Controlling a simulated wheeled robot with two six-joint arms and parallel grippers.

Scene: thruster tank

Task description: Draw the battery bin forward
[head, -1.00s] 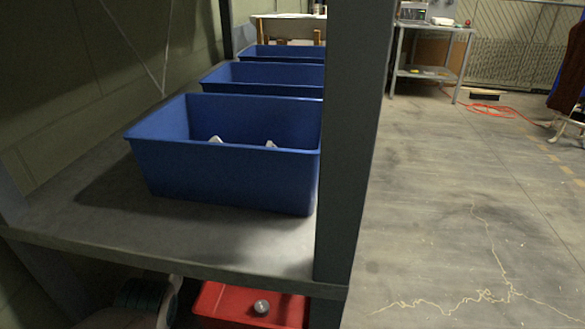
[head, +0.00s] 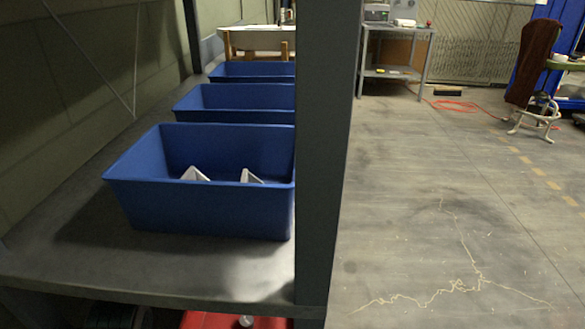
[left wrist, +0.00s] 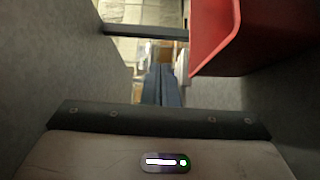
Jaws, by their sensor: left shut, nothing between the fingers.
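A red bin (head: 212,320) sits below the shelf with the blue bins, at the bottom edge of the head view. Only a strip of it shows, with a small pale round object (head: 246,321) in it. I cannot tell if that object is a battery. In the left wrist view the red bin (left wrist: 222,40) fills the upper right, its rim and side wall in sight. My right gripper is in neither view.
The upper shelf (head: 190,268) holds blue bins in a row; the nearest blue bin (head: 200,210) holds white angled parts. A grey post (head: 323,150) stands at the shelf's right. The floor (head: 440,190) to its right is open. A workbench (head: 395,28) stands far back.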

